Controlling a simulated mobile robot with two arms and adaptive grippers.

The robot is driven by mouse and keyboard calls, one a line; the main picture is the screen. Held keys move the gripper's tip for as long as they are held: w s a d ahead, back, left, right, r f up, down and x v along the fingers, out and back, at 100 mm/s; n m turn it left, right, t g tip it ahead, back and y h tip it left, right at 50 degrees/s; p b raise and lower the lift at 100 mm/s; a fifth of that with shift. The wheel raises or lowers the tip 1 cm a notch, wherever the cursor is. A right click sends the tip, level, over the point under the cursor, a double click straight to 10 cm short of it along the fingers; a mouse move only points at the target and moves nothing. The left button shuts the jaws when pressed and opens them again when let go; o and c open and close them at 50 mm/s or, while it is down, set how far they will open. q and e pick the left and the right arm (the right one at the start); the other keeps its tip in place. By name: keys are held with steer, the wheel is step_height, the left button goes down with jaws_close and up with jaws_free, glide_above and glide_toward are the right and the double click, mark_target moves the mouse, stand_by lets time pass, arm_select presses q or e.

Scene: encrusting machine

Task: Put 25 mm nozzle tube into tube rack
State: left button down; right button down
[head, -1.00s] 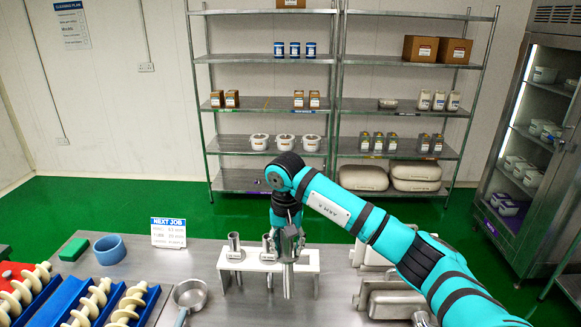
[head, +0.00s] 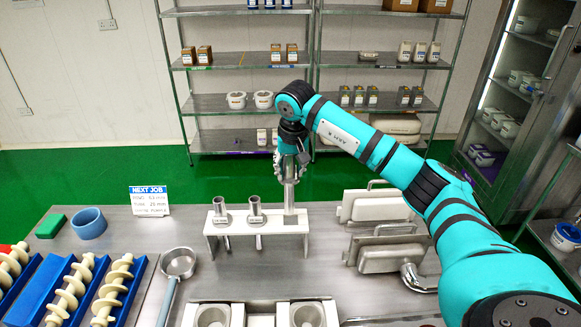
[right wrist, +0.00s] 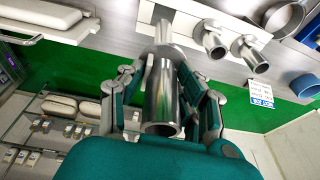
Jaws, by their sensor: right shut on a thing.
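My right gripper (head: 290,178) is shut on a metal nozzle tube (head: 288,198) and holds it upright at the right end of the white tube rack (head: 270,227). In the right wrist view the held tube (right wrist: 162,100) lies between the two fingers (right wrist: 165,85), its open end facing the camera. I cannot tell whether its lower end is in a rack hole or just above or behind it. Two other metal tubes, one at the left (head: 220,208) and one in the middle (head: 255,208), stand in the rack. My left gripper is not in view.
A NEXT JOB sign (head: 150,201) and a blue ring (head: 89,223) stand left of the rack. Metal parts with handles (head: 390,245) lie to its right. A saucepan (head: 178,264) and blue trays with white augers (head: 70,290) are at the front left.

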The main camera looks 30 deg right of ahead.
mark_target(292, 211)
steer(key=shift+s+r, duration=0.1)
steer(key=shift+s, duration=0.05)
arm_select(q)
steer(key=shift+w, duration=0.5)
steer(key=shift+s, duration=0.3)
arm_select(e)
steer(key=shift+s, duration=0.2)
